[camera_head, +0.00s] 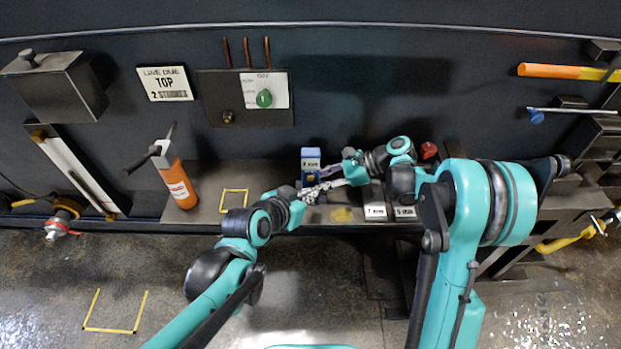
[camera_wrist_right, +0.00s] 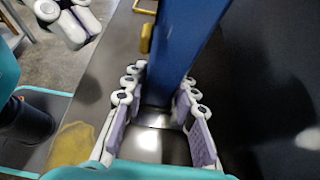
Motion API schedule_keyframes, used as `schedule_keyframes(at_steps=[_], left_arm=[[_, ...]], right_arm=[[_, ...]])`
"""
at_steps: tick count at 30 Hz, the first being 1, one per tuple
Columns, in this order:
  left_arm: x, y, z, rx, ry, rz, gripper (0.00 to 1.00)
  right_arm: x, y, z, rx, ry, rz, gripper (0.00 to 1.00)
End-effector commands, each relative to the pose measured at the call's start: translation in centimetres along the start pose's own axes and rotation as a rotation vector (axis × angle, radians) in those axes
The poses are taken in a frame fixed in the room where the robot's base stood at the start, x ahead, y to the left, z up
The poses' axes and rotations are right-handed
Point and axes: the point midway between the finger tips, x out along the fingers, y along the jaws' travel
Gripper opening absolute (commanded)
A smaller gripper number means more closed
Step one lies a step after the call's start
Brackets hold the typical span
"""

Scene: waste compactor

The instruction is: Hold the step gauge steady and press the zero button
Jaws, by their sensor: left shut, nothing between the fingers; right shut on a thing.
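The step gauge (camera_head: 311,155) is a blue upright block with a white label, standing at the bench's middle near the back wall. In the right wrist view the blue gauge (camera_wrist_right: 178,45) rises between my right fingers. My right gripper (camera_head: 328,174) is shut on it from the right. My left gripper (camera_head: 312,193) is shut and empty, just in front of the gauge's lower part; it also shows at the top left of the right wrist view (camera_wrist_right: 68,20). A small yellow part (camera_wrist_right: 146,38) shows beside the gauge. I cannot clearly make out the zero button.
Labelled blocks (camera_head: 375,211) lie to the right, past a yellow patch (camera_head: 342,215). A wall panel (camera_head: 215,100) hangs behind. The bench's front edge is close.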

Motion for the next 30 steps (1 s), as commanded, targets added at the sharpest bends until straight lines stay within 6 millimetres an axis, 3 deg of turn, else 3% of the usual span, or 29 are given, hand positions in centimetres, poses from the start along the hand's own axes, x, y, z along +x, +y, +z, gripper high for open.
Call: schedule_keyframes(at_steps=[9,30], left_arm=[[1.3,-1.0,-0.9,0.000,0.000,0.000,0.00],[1.4,-1.0,-1.0,0.000,0.000,0.000,0.00]], right_arm=[[0.0,0.0,0.0,0.000,0.001,-0.001,0.11],[0.0,0.0,0.0,0.000,0.001,-0.001,0.11]])
